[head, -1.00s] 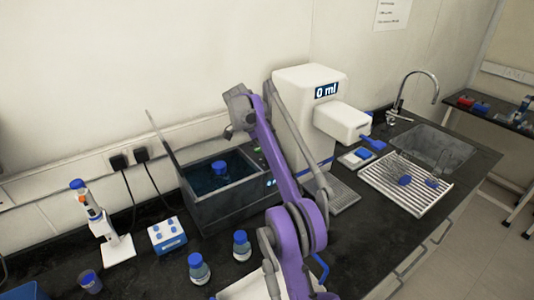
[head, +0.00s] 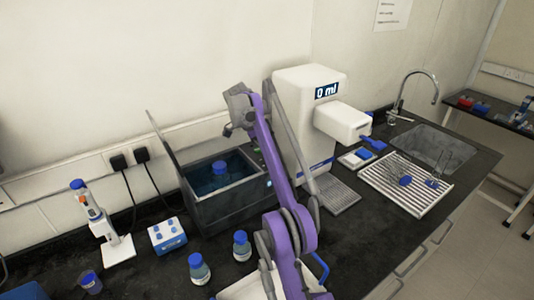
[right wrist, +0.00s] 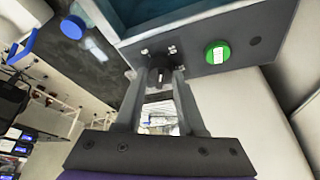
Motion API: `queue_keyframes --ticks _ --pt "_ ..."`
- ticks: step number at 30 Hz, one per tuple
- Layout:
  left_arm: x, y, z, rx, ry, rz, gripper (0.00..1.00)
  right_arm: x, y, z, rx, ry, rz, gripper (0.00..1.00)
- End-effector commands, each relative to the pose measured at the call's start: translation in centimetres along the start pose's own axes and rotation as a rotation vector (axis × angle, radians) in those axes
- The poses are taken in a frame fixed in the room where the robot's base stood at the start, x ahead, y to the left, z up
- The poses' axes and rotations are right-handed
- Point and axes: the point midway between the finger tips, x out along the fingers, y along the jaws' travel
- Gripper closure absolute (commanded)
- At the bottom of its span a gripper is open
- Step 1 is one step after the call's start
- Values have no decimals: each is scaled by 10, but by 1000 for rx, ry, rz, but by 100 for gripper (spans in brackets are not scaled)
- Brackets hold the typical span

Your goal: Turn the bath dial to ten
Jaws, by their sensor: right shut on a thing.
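My right gripper (right wrist: 157,80) is shut on the dial, one finger on each side. The numbers around the dial are too small to read. My left gripper is not in view.
A white dispenser (head: 308,105) reading "0 ml" stands right of the bath. Two blue-capped bottles (head: 199,268) (head: 242,246), a blue-and-white block (head: 167,236) and a pipette on a stand (head: 105,230) stand left and in front. A drying rack (head: 405,185) and sink lie farther right.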

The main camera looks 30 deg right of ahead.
Motion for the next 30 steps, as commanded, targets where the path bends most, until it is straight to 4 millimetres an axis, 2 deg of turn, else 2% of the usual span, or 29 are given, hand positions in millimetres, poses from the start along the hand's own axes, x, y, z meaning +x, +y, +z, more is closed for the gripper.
queue_keyframes --ticks 1,2,6,23,30 --pt "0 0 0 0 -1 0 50 1 0 1 -1 -2 2 100" --pt "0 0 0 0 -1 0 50 1 0 1 -1 -2 2 56" --pt "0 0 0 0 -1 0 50 1 0 1 -1 -1 2 32" --pt "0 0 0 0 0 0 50 0 0 0 -10 0 -4 32" --pt "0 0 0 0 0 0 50 0 2 0 -118 0 -50 32"
